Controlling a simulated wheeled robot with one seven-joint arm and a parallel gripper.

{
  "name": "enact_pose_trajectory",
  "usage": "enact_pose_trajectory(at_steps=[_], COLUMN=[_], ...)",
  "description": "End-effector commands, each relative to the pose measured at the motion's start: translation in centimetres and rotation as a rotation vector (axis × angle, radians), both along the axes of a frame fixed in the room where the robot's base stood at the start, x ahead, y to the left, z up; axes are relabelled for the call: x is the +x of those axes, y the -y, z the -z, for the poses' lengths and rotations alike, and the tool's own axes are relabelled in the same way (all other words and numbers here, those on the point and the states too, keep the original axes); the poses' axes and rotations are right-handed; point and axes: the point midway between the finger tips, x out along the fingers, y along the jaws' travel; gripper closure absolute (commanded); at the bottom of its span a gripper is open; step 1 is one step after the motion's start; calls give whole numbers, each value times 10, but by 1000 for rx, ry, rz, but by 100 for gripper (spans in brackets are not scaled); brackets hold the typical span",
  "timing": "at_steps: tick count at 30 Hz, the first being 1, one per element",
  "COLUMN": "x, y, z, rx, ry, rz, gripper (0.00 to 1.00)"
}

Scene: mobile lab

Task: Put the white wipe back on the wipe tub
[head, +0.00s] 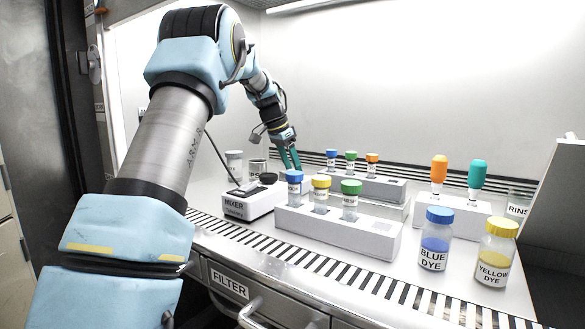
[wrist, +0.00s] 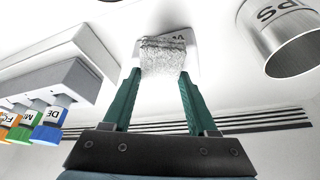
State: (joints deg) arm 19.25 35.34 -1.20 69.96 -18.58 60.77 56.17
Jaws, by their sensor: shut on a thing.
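My gripper (wrist: 160,73) is shut on the white wipe (wrist: 163,55), a crumpled, rough-textured piece between the two green fingertips. In the head view my gripper (head: 291,160) hangs low at the back, behind the front vial rack, and the wipe cannot be made out there. In the wrist view a white, flat-faced thing with a dark mark (wrist: 188,36) shows just beyond the wipe, partly covered by it. I cannot tell whether it is the wipe tub, nor whether the wipe touches it.
An open metal cup marked "PS" (wrist: 280,42) stands right of the wipe in the wrist view. The mixer (head: 250,202) stands left of the front rack (head: 340,237). A rear rack (head: 360,187) is beside my gripper. Dye bottles (head: 435,240) stand front right.

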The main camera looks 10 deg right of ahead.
Motion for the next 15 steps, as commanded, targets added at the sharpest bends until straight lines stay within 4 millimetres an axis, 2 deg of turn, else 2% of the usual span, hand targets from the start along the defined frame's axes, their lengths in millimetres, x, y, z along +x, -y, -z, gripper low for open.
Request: enact_pose_trajectory(at_steps=[4, 5, 12, 15], x=[0, 0, 0, 0], y=[0, 0, 0, 0], z=[2, 2, 2, 1], rx=[0, 0, 0, 0], ry=[-1, 0, 0, 0], rz=[0, 0, -1, -1], gripper=[94, 40, 13, 12])
